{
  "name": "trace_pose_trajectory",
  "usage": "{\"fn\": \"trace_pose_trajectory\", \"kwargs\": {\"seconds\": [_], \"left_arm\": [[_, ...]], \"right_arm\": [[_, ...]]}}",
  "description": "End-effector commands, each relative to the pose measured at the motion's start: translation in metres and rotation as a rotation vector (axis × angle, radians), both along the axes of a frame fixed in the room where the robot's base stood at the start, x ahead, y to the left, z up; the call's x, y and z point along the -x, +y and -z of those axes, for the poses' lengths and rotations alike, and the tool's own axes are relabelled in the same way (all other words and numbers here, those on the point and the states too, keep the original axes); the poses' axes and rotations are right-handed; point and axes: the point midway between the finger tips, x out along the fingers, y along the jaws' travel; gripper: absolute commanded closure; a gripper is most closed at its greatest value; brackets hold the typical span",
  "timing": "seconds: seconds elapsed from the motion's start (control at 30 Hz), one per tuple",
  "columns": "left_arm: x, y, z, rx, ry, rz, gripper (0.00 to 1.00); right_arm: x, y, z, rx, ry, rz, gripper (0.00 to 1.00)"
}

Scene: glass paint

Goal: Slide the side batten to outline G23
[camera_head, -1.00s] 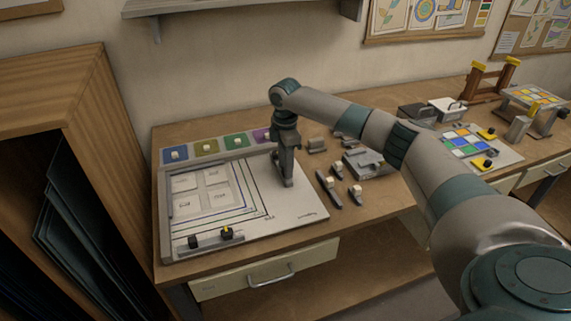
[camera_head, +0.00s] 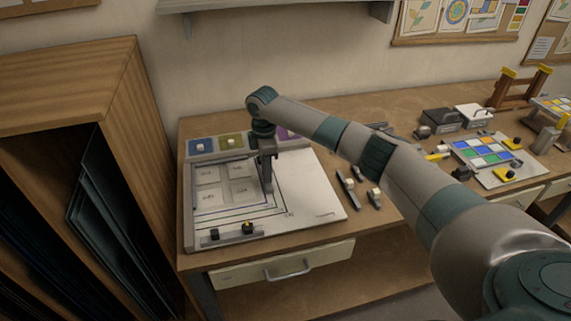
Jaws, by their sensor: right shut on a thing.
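The white layout board (camera_head: 318,189) lies on the bench, with nested coloured outlines around several printed panels. Small labels sit by the outline corners, too small to read, so I cannot tell which is G23. My right gripper (camera_head: 266,157) points down over the board, shut on the grey side batten (camera_head: 269,187). The batten stands near the right side of the outlines, partly hidden by the gripper. Whether it lines up with an outline is too small to tell. My left gripper is not in view.
A grey bar with black and yellow knobs (camera_head: 231,234) lies along the board's front edge. Coloured squares with white knobs (camera_head: 231,142) line its back. Loose battens (camera_head: 347,190) lie to the right. A colour-tile panel (camera_head: 485,152) and boxes (camera_head: 441,119) stand farther right.

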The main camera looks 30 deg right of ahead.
Motion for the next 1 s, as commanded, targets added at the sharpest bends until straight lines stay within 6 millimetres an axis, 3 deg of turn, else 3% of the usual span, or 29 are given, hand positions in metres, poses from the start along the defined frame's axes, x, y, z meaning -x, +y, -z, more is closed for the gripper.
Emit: {"fn": "trace_pose_trajectory", "kwargs": {"seconds": [0.37, 0.4, 0.47, 0.83, 1.0], "left_arm": [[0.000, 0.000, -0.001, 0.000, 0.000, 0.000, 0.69], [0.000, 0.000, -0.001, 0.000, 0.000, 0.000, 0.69], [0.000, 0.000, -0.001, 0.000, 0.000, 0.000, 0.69], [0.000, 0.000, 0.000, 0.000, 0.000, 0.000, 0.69], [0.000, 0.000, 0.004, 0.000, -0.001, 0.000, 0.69]], "right_arm": [[-0.002, 0.006, 0.000, 0.000, -0.001, 0.001, 1.00], [-0.002, 0.006, 0.000, 0.000, -0.001, 0.001, 0.73], [-0.002, 0.006, 0.000, 0.000, -0.001, 0.001, 0.64], [-0.002, 0.006, -0.002, 0.000, -0.002, 0.001, 0.64], [-0.003, 0.006, -0.012, 0.001, -0.003, 0.000, 0.64]]}}
